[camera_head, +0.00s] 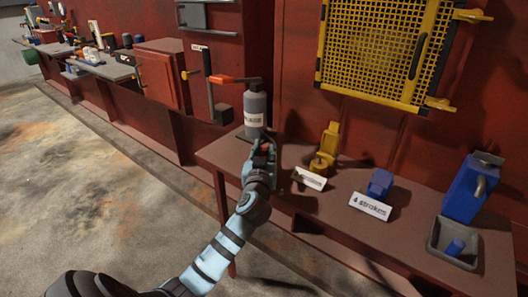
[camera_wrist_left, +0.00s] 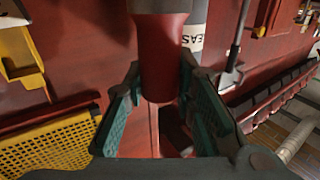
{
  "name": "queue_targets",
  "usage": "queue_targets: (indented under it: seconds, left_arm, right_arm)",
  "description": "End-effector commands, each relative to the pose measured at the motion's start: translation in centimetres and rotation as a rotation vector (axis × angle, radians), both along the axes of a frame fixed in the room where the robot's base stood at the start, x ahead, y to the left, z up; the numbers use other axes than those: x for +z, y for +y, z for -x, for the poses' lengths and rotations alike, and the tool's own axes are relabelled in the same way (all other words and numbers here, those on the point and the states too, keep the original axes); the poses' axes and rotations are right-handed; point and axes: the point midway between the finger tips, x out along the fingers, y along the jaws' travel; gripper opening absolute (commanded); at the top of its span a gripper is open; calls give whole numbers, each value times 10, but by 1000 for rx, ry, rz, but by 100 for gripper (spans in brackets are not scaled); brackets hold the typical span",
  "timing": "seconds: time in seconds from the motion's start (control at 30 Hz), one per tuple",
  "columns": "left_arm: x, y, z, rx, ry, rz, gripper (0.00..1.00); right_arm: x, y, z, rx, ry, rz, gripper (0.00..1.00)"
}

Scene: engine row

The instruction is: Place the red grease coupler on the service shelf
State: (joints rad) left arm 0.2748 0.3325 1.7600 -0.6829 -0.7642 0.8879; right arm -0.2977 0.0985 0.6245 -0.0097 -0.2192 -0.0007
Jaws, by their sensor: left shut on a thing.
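The red grease coupler (camera_wrist_left: 163,65) is a red cylinder between the two green-padded fingers of my left gripper (camera_wrist_left: 160,110) in the left wrist view. The gripper is shut on it. In the head view my left gripper (camera_head: 264,150) is over the left part of the brown service shelf (camera_head: 222,152) and mostly hides the coupler. A grey grease canister (camera_head: 255,108) with a white label stands just behind the gripper. I cannot tell whether the coupler touches the canister or the shelf. My right gripper is not in view.
On the shelf to the right are a yellow fitting (camera_head: 327,145), a white card (camera_head: 311,178), a blue block (camera_head: 381,182), a "4 strokes" card (camera_head: 370,206), a blue can (camera_head: 470,187) and a grey tray (camera_head: 440,256). A yellow mesh guard (camera_head: 375,45) hangs above.

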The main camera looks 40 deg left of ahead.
Motion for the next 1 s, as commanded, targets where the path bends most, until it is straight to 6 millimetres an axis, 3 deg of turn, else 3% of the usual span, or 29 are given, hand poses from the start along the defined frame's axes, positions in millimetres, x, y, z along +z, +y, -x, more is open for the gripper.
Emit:
queue_targets:
  seconds: [0.1, 0.13, 0.23, 0.5, 0.63, 0.77, 1.0]
  left_arm:
    - [-5, 0, 0, 0, -1, -1, 0]
    - [-4, 0, 0, 0, 0, 0, 29]
    - [-4, 0, 0, 0, 0, 0, 44]
    - [-3, 0, 0, 0, 0, 0, 44]
    - [6, 0, 0, 0, 0, 0, 44]
    - [3, -14, 22, -2, 2, 1, 44]
    - [3, -50, 78, 0, 1, 3, 44]
  right_arm:
    - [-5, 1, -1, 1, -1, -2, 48]
    - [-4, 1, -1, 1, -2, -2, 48]
    - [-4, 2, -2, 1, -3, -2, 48]
    - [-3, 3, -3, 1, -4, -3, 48]
    - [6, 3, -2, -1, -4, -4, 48]
    - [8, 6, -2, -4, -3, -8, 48]
    - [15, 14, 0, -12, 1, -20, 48]
